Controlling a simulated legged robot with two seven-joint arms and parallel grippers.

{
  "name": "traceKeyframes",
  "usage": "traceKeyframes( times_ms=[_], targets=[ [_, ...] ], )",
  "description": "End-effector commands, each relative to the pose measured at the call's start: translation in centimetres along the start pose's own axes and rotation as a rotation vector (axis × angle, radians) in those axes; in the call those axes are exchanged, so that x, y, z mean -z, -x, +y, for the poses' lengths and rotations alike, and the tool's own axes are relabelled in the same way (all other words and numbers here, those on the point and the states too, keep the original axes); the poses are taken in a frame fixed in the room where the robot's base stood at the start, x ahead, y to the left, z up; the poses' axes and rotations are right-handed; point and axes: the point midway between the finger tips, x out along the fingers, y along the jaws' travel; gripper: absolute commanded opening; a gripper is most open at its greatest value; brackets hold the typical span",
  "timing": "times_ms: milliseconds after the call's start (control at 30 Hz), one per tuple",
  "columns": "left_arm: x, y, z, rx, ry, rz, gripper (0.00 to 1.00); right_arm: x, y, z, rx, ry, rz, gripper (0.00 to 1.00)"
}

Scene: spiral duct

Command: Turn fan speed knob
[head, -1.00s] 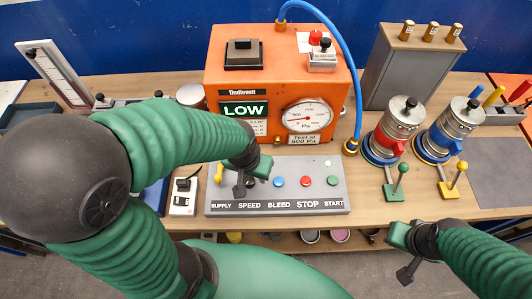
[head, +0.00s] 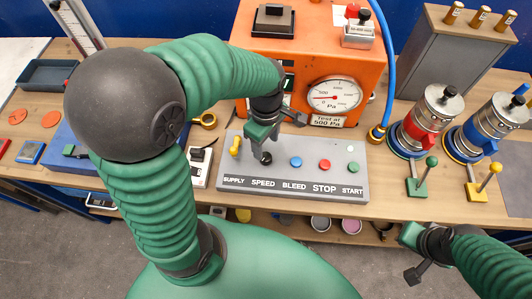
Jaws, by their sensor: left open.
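The grey control panel (head: 205,185) lies on the bench with labels SUPPLY, SPEED, BLEED, STOP and START. The black speed knob (head: 266,158) shows above the SPEED label, partly covered from above by my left gripper. My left gripper (head: 278,128) is open over the panel's left part, with its green pad just above and behind the knob. I cannot tell whether it touches the knob. My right gripper (head: 408,254) looks open and empty, in front of the bench edge at the lower right.
A yellow lever (head: 235,146) stands left of the knob; blue (head: 295,161), red (head: 325,165) and green (head: 354,167) buttons lie to its right. The orange box (head: 360,70) with a gauge (head: 335,94) stands behind. Red (head: 417,130) and blue (head: 490,128) valve units stand right.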

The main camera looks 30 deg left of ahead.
Motion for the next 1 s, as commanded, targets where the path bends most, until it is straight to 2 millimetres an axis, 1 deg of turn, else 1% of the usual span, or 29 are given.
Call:
traceKeyframes(
  times_ms=[33, 100, 233, 367, 600, 667, 1000],
  targets=[
    [0.0, -1.4, -0.2, 0.006, 0.0, -0.001, 0.55, -0.1, -0.2, 0.0, 0.0, 0.0, 0.0, 0.0],
    [0.0, -3.0, -0.2, 0.005, 0.0, -0.001, 0.55, -0.1, -0.4, 0.0, 0.0, 0.0, 0.0, 0.0],
    [0.0, -5.2, -0.1, 0.003, 0.0, -0.001, 0.55, -0.1, -0.5, 0.0, 0.0, 0.0, 0.0, 0.0],
    [0.0, -6.1, -0.1, 0.001, -0.001, -0.001, 0.55, -0.1, -0.6, 0.0, 0.0, 0.0, 0.0, 0.0],
    [0.0, -6.2, -0.1, -0.001, -0.001, 0.0, 0.55, -0.1, -0.6, 0.0, 0.0, 0.0, 0.0, 0.0],
    [0.0, -6.2, -0.1, -0.001, -0.001, 0.0, 0.48, -0.1, -0.6, 0.0, 0.0, 0.0, 0.0, 0.0],
    [0.0, -6.1, 0.0, -0.002, -0.001, 0.0, 0.04, -0.1, -0.6, 0.0, 0.0, 0.0, 0.0, 0.0]
  ],
)
